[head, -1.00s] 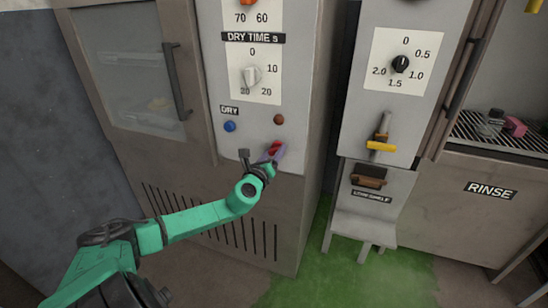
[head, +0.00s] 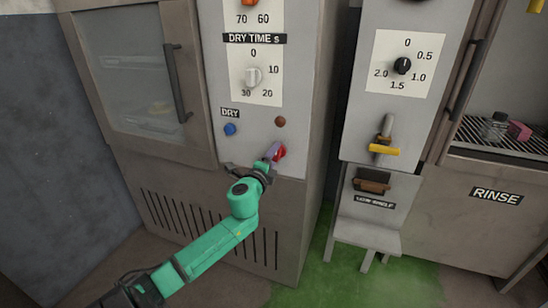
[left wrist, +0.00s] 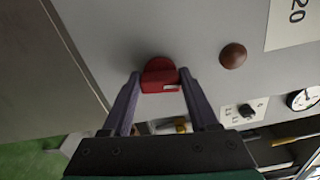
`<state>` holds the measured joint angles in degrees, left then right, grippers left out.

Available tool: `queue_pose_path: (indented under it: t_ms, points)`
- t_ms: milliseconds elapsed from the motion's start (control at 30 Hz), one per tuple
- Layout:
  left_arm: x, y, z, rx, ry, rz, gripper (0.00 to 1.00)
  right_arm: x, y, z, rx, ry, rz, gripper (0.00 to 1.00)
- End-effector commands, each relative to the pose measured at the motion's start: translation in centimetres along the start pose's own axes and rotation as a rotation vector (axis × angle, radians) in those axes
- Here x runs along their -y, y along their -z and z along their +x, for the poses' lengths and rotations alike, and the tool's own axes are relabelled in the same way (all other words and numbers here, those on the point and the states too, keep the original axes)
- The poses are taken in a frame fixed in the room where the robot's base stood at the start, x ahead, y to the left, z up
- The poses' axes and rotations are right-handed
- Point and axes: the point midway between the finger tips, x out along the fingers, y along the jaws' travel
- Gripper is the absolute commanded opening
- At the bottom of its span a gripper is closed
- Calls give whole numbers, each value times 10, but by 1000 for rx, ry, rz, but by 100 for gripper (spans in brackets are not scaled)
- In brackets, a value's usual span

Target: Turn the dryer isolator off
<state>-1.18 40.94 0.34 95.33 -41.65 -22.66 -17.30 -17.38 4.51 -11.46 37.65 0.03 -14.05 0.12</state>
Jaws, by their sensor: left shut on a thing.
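The dryer isolator is a red rotary handle (head: 280,153) low on the grey dryer control panel (head: 255,150), below a brown round button. It also shows in the left wrist view as a red handle (left wrist: 158,74) on a round red base. My left gripper (head: 272,155) reaches it from below left. In the left wrist view its two purple-grey fingers (left wrist: 160,84) stand on either side of the handle and are shut on it. The fingers partly cover the handle in the head view. My right gripper is not in view.
A blue button (head: 230,129) and a brown button (head: 280,121) sit just above the isolator. The dry time dial (head: 252,77) is higher up. To the right stand a panel with a yellow-handled lever (head: 384,150) and a low shelf (head: 365,235). Green floor lies between.

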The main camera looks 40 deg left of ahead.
Motion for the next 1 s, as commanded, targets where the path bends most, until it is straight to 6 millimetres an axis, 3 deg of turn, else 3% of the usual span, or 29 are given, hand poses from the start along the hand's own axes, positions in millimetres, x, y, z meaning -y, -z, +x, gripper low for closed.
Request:
queue_pose_path:
  t_ms: [333, 867, 900, 967, 1000]
  points:
    - [-2, 0, 0, 1, -2, -155, 4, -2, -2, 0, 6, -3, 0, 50]
    - [-2, 0, 0, 1, -2, -182, 4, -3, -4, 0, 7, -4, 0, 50]
    - [-2, 0, 0, 1, -2, -182, 68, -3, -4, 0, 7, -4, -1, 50]
    - [-2, 0, 0, 1, -2, -181, 90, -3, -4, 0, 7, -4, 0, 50]
    - [-2, 0, 0, 1, -2, -181, 90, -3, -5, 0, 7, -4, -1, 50]
